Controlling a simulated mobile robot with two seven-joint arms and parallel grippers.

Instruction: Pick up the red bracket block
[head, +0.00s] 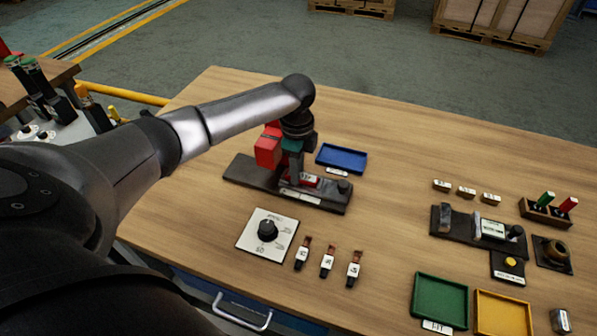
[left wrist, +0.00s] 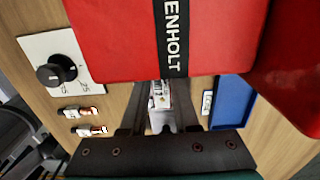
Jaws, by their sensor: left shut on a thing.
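The red bracket block (head: 268,148) shows in the head view just left of my left gripper (head: 298,178), over the dark fixture (head: 240,170). In the left wrist view the red block (left wrist: 110,40) fills the top, with a black strip of white letters on its face. My left gripper points down and is shut on the block. The red body hides the fingertips in the left wrist view, so the exact contact is hidden. A small red patch with a white label shows low by the fingers. I cannot tell if the block touches the fixture. My right gripper is not in view.
A blue tray (head: 341,158) lies just behind the fixture. A dial plate (head: 267,235) and three small labelled parts (head: 328,262) lie in front. A second fixture (head: 470,228), a green tray (head: 440,300) and a yellow tray (head: 503,315) stand right. The table middle is clear.

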